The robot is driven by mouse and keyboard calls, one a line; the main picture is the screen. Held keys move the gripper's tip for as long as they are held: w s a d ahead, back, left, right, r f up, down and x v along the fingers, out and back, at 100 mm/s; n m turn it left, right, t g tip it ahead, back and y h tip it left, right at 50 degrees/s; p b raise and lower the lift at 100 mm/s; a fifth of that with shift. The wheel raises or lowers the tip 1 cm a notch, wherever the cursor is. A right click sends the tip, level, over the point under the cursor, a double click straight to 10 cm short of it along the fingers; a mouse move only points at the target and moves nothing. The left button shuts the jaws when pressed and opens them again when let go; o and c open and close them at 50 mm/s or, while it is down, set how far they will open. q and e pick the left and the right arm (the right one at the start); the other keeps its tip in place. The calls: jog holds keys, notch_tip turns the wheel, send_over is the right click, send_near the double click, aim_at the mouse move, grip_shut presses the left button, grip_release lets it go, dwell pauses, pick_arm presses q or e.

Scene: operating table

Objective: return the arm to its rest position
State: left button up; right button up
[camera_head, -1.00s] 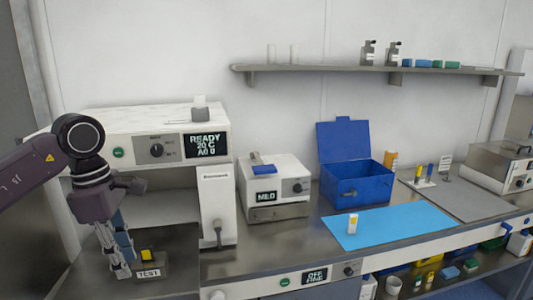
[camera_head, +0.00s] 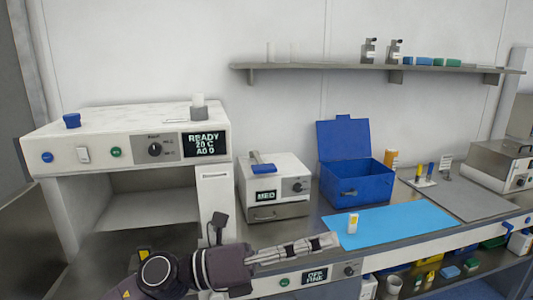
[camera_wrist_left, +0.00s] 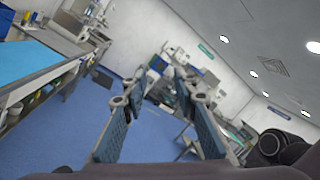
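My left gripper (camera_head: 330,242) is at the front of the bench in the head view, with its fingers pointing right, in front of the blue mat (camera_head: 395,228). In the left wrist view its two fingers (camera_wrist_left: 158,95) stand apart with nothing between them, so it is open and empty. My left arm (camera_head: 190,273) comes in along the bottom edge and covers part of the bench front. My right gripper is not in view.
A white cabinet (camera_head: 100,150) stands at the left. A white device (camera_head: 272,185), an open blue box (camera_head: 355,188) and a small vial (camera_head: 352,222) are on the bench. A wall shelf (camera_head: 330,68) runs above. Blue floor (camera_wrist_left: 75,130) shows in the wrist view.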

pick_arm(q)
jog(key=w+a+n+t+y, duration=0.3)
jog(key=w+a+n+t, duration=0.15)
jog(key=n+t, duration=0.45)
jog(key=w+a+n+t+y, duration=0.3)
jog(key=a+n+t, duration=0.3)
jog(key=n, duration=0.6)
jog(key=s+a+f+n+g+y, duration=0.1)
jog(key=a+f+n+y, duration=0.35)
jog(key=f, duration=0.35)
jog(key=s+a+f+n+g+y, duration=0.1)
jog(key=a+f+n+y, duration=0.4)
jog(key=f, duration=0.3)
jog(key=s+a+f+n+g+y, duration=0.2)
jog(key=a+f+n+y, duration=0.2)
jog(key=f+n, duration=0.4)
jog(key=s+a+f+n+g, duration=0.2)
jog(key=s+f+g, duration=0.3)
jog(key=s+f, duration=0.55)
jog(key=s+a+f+n+g, duration=0.25)
jog(key=s+f+g, duration=0.4)
jog(key=s, duration=0.75)
notch_tip(320, 180, down, 27)
jog(key=s, duration=0.2)
jog(key=s+a+f, duration=0.3)
jog(key=s+f, duration=1.3)
jog(key=s, duration=0.1)
jog(key=shift+a+m+g, duration=0.2)
jog(key=shift+m+g, duration=0.2)
jog(key=shift+g, duration=0.05)
